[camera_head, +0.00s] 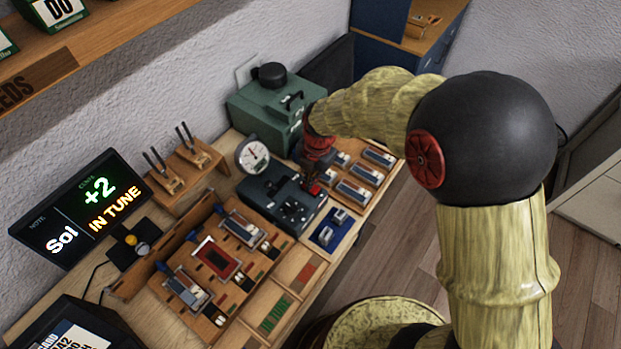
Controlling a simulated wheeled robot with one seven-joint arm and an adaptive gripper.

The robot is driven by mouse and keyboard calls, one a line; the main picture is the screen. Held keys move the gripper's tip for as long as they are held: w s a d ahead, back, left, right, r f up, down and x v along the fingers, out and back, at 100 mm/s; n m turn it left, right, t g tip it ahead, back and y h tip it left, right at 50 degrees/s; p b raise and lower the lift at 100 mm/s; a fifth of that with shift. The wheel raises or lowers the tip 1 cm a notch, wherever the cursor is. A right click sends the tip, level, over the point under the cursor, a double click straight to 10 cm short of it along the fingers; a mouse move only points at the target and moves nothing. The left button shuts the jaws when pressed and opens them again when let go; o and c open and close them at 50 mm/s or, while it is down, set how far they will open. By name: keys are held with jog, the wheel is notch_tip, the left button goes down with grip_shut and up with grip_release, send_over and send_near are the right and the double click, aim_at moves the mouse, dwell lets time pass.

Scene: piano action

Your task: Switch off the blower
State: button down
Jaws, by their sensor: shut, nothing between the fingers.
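A green metal box (262,108) with a black cap and a handle stands at the back of the bench against the wall; it looks like the blower. In front of it is a dark blue-grey unit (271,192) with black knobs on top and a round white dial gauge (253,154). My gripper (314,188) is shut and empty, pointing down at the right back edge of the dark unit. Whether it touches is too small to tell. My arm and gripper hide part of the green box's right side, and I cannot make out a switch.
A wooden tray (340,172) of metal reed pieces lies right of my gripper. A blue tray (331,243) with small parts is in front. A tuner screen (82,208) reads "Sol +2 IN TUNE" at left. Wooden jigs fill the bench's front; a shelf overhangs top left.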

jog(key=shift+w+a+f, duration=0.1)
jog(key=shift+a+f, duration=0.05)
jog(key=shift+f, duration=0.25)
jog(key=shift+d, duration=0.2)
jog(key=shift+s+d, duration=0.5)
jog(key=shift+s, duration=0.05)
jog(key=shift+r, duration=0.1)
